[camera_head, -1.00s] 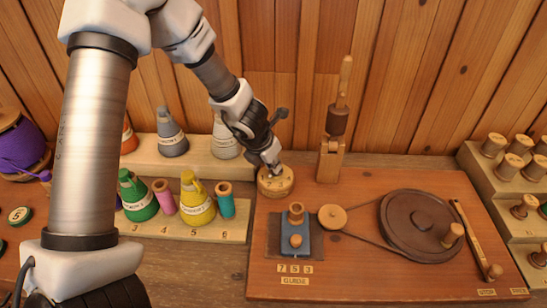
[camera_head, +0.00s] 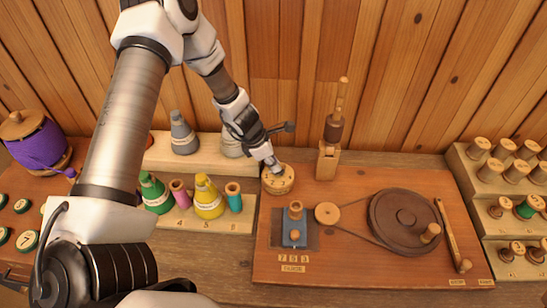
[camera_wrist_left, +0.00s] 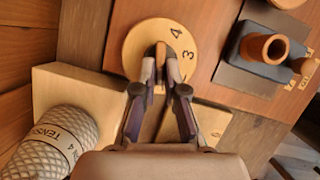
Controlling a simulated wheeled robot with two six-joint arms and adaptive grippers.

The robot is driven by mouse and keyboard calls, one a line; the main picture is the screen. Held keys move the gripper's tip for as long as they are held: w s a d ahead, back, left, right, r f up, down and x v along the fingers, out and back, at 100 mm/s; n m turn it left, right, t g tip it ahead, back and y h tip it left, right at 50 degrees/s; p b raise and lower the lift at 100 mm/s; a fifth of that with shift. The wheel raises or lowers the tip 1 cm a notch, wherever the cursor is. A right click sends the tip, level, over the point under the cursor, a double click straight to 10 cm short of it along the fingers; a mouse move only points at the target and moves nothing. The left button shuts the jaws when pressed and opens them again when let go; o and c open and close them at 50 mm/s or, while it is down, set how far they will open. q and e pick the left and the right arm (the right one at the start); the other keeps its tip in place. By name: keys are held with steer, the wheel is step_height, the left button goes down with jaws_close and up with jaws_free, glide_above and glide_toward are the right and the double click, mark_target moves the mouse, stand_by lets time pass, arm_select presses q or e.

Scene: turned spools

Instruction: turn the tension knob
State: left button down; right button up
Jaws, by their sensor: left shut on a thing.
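The tension knob (camera_head: 278,181) is a round pale wooden dial at the back left corner of the winder board. In the left wrist view the dial (camera_wrist_left: 138,40) shows the numbers 3 and 4 beside a raised wooden grip bar. My left gripper (camera_head: 272,165) comes down onto the dial from above. In the left wrist view the left gripper (camera_wrist_left: 160,72) has its two fingers closed on the bar, one on each side. The far end of the bar shows between the fingertips; the rest of it is hidden. My right gripper is not in view.
The winder board (camera_head: 350,268) also carries a blue block (camera_head: 293,232), a small pulley, a dark wheel (camera_head: 403,220) and a lever (camera_head: 452,235). An upright wooden post (camera_head: 328,150) stands right of the dial. Thread cones and spools stand left, and a spool rack (camera_head: 485,225) stands right.

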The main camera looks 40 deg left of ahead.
arm_select(q)
steer(key=shift+s+f, duration=0.1)
stand_by(0.3)
steer(key=c, duration=1.2)
jaws_free()
steer(key=shift+d, duration=0.1)
steer(key=shift+c, duration=0.2)
step_height(320, 180, up, 10)
